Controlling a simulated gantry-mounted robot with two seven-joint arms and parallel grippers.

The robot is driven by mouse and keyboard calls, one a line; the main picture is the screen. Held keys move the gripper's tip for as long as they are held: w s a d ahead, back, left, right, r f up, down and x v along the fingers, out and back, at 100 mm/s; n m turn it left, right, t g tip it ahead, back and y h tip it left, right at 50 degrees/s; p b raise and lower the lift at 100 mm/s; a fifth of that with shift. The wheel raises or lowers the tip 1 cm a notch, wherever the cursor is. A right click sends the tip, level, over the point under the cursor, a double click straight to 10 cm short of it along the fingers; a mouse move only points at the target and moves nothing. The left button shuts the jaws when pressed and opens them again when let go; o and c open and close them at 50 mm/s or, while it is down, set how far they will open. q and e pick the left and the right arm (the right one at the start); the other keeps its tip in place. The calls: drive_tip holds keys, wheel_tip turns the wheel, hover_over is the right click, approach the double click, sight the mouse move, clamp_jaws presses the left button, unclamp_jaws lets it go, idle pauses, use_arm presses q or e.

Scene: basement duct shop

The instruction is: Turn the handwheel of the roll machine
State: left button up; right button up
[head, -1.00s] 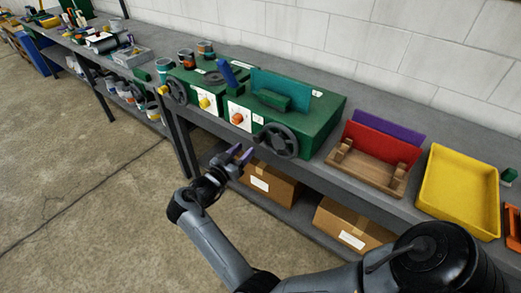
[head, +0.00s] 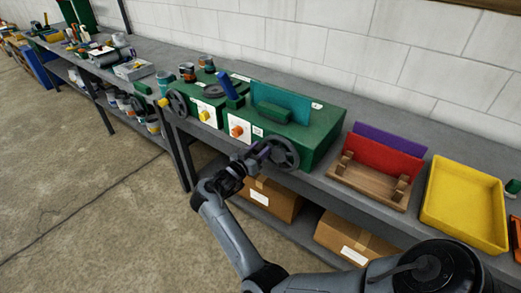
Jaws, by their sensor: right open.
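A green machine (head: 318,135) on the bench has a dark spoked handwheel (head: 283,153) on its front, an orange knob (head: 237,131) and a teal sheet (head: 285,100) standing on top. My right gripper (head: 260,153) is open at the left side of this handwheel. Its fingertips overlap the rim in the picture, and I cannot tell if they touch it. A second green machine to the left has its own dark handwheel (head: 178,103) and a yellow knob (head: 204,115). My left gripper is not in view.
A wooden rack (head: 365,185) with a red panel (head: 385,157) and a yellow tray (head: 463,205) stand to the right on the bench. Cardboard boxes (head: 270,198) sit on the shelf below. The floor at left is clear.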

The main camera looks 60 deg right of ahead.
drive_tip(key=shift+d, duration=0.15)
clamp_jaws()
idle(0.4)
drive_tip(key=shift+d, duration=0.15)
